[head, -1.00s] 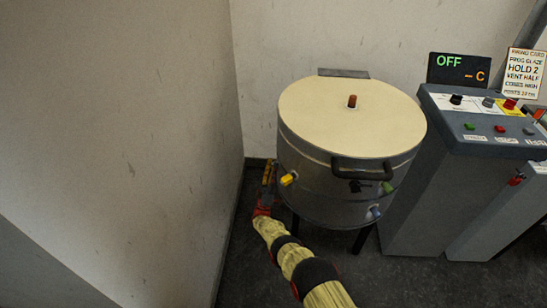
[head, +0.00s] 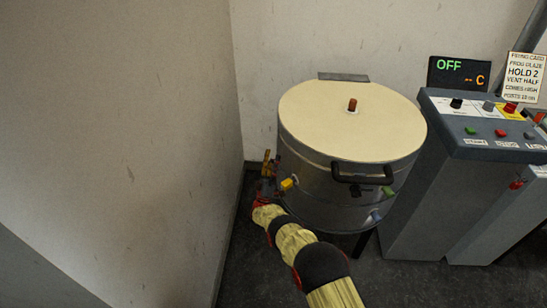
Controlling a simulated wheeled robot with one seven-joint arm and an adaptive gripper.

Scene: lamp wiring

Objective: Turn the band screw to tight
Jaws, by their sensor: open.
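A round metal kiln (head: 320,190) with a cream lid (head: 340,125) stands in the corner. A metal band runs around its side. I cannot clearly make out the band screw; the left side of the kiln is partly hidden by my gripper. My gripper (head: 270,163) is at the kiln's left side, fingers pointing up, open. It is just left of a yellow peg (head: 287,183) on the kiln wall. Whether it touches anything there is too small to tell.
A black handle (head: 362,172), a green peg (head: 387,191) and a blue peg (head: 375,214) stick out at the kiln's front. A grey control console (head: 430,190) stands close on the right. The wall (head: 140,140) leaves a narrow gap left of my gripper.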

